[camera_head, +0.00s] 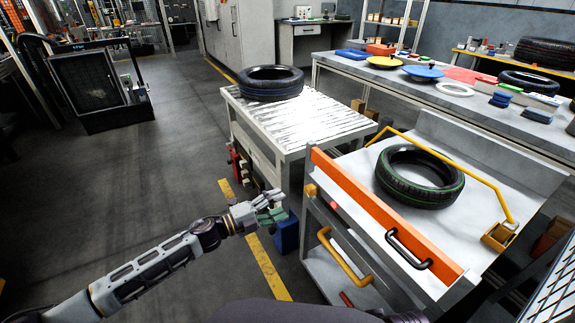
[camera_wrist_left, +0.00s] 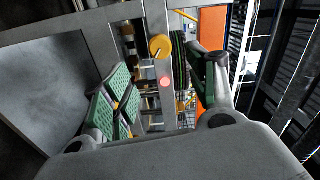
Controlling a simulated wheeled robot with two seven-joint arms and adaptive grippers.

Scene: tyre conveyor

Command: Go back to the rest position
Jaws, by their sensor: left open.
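My left gripper (camera_head: 272,207) reaches in from the left and stands in front of the cart's left side, apart from it. In the left wrist view its two green-padded fingers (camera_wrist_left: 160,90) are spread apart with nothing held between them. A tyre with a green stripe (camera_head: 419,176) lies flat on the cart top. Another tyre with a blue stripe (camera_head: 271,82) lies on the roller conveyor (camera_head: 300,118). My right gripper is in neither view.
The cart (camera_head: 352,220) has an orange front panel (camera_head: 385,213), a yellow bar and handles close to my left gripper. A long table (camera_head: 480,115) with discs and boxes stands behind. A dark wheeled unit (camera_head: 98,85) stands at the left. The floor between is clear.

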